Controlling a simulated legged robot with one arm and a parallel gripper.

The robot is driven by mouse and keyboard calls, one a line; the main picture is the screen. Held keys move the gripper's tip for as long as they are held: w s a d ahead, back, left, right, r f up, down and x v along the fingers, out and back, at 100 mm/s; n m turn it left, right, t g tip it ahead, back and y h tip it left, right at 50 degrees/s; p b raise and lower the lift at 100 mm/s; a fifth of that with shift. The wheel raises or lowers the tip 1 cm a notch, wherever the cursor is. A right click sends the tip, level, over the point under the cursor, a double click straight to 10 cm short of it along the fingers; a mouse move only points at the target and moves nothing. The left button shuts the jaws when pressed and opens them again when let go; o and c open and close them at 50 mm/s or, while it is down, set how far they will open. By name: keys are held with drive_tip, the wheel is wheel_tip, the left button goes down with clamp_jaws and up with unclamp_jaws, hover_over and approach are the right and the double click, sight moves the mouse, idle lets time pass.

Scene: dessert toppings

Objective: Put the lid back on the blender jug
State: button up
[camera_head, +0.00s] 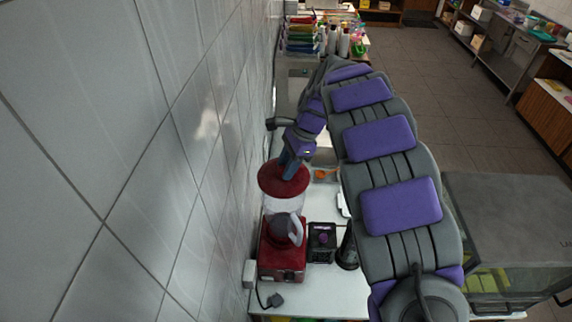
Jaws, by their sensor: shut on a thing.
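The blender stands close to the tiled wall, with a red base (268,262) and a clear jug (283,206) with a grey handle. The round red lid (272,181) appears at the top of the jug, over its mouth. My gripper (291,170) comes down from above and is shut on the lid near its middle. From this angle I cannot tell whether the lid rests on the rim or hangs just above it. The jug's rim is hidden under the lid.
A small dark appliance (321,243) and a black upright object (347,250) stand right of the blender on the white counter (322,288). A plug with a cable (275,300) lies in front. The wall (190,190) is tight on the left. Bottles (338,42) stand farther back.

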wheel_tip(320, 180, down, 2)
drive_tip(key=shift+w+f+b, duration=0.15)
drive_tip(key=shift+b, duration=0.6)
drive_tip(key=shift+b+x, duration=0.65)
drive_tip(key=shift+x, duration=0.7)
drive_tip(key=shift+w+d+f, duration=0.2)
drive_tip(key=shift+d+f, duration=0.05)
drive_tip(key=shift+f, duration=0.3)
drive_tip(key=shift+d+f, duration=0.1)
drive_tip(key=shift+d, duration=0.05)
drive_tip(key=shift+s, duration=0.15)
drive_tip(key=shift+f+p, duration=0.1)
drive_tip(key=shift+p, duration=0.9)
idle(0.6)
